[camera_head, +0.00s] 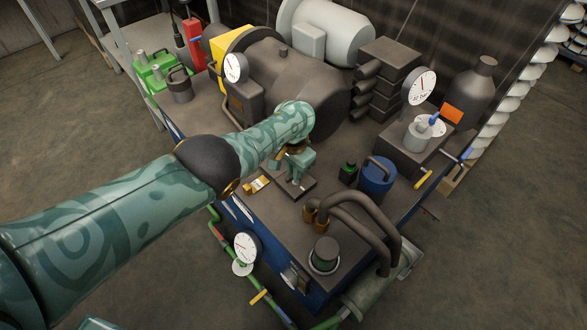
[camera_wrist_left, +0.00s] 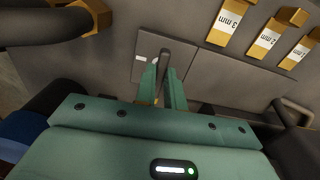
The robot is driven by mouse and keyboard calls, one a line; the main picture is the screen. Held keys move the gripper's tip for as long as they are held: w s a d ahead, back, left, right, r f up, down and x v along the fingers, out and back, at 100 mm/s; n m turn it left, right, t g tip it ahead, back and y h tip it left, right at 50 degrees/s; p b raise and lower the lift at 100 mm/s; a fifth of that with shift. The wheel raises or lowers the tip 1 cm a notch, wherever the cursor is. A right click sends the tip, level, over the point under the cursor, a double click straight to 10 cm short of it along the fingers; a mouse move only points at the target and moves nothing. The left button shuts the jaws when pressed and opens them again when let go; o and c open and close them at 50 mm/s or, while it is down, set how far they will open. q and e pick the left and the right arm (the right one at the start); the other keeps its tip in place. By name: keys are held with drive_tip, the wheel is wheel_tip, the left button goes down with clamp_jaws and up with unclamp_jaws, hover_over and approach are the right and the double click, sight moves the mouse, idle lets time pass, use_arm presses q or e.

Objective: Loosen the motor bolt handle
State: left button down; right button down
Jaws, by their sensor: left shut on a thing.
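My left gripper (camera_head: 296,177) reaches down over a small grey plate (camera_head: 306,188) on the machine's deck. In the left wrist view its two green fingers (camera_wrist_left: 163,88) are shut on the dark, upright motor bolt handle (camera_wrist_left: 164,56), whose rounded end shows beyond the fingertips. The handle rises from the grey plate (camera_wrist_left: 146,44). In the head view the handle is mostly hidden by the gripper. My right gripper is in neither view.
Yellow labelled blocks (camera_head: 257,185) lie close beside the plate; one in the left wrist view (camera_wrist_left: 230,20) reads 3 mm. Thick bent pipes (camera_head: 365,220), a blue canister (camera_head: 376,177) and the large motor housing (camera_head: 320,85) surround the spot. Open floor lies in front.

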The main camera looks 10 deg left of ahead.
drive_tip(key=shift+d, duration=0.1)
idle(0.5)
